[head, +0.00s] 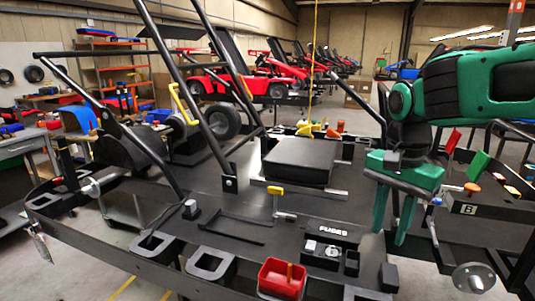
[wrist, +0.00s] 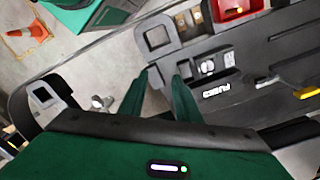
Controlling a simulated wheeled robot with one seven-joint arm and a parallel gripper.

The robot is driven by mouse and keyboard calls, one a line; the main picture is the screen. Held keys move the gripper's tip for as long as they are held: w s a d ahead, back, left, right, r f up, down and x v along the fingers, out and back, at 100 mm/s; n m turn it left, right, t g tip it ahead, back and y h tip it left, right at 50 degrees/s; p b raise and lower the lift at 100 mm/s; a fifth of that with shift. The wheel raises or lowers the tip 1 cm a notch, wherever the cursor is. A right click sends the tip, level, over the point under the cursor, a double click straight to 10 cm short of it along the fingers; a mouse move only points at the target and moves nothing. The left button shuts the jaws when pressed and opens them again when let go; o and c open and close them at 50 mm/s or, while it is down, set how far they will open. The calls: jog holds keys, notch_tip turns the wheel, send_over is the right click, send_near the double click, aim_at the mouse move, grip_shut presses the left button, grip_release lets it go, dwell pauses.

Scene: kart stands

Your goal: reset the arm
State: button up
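My green arm reaches in from the right in the head view. My gripper (head: 389,234) hangs with its two green fingers pointing down, right of the black panel marked FUSES (head: 333,232). The fingers are apart with nothing visible between them. In the wrist view, my gripper (wrist: 165,72) also shows a gap between the fingertips, with the kart frame beyond. The FUSES panel (wrist: 217,90) is right of the fingers there. Contact between fingers and frame cannot be told.
A red bin (head: 281,278) sits at the front edge of the black kart frame. A yellow-topped handle (head: 276,190) stands up from the deck. A black box marked B (head: 480,206) is at the right. An orange cone (wrist: 36,32) stands on the floor.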

jog(key=s+d+f+n, duration=0.2)
jog(key=s+d+f, duration=0.2)
jog(key=s+d, duration=0.4)
jog(key=s+d+f+n, duration=0.2)
jog(key=s+d+f, duration=0.3)
jog(key=s+d, duration=0.2)
jog(key=s, duration=0.2)
jog(key=shift+s+d+f, duration=0.3)
jog(key=shift+s+d, duration=0.05)
jog(key=shift+s, duration=0.05)
jog(key=shift+w, duration=0.15)
jog(key=shift+w+f, duration=0.25)
jog(key=shift+w, duration=0.25)
dwell(0.8)
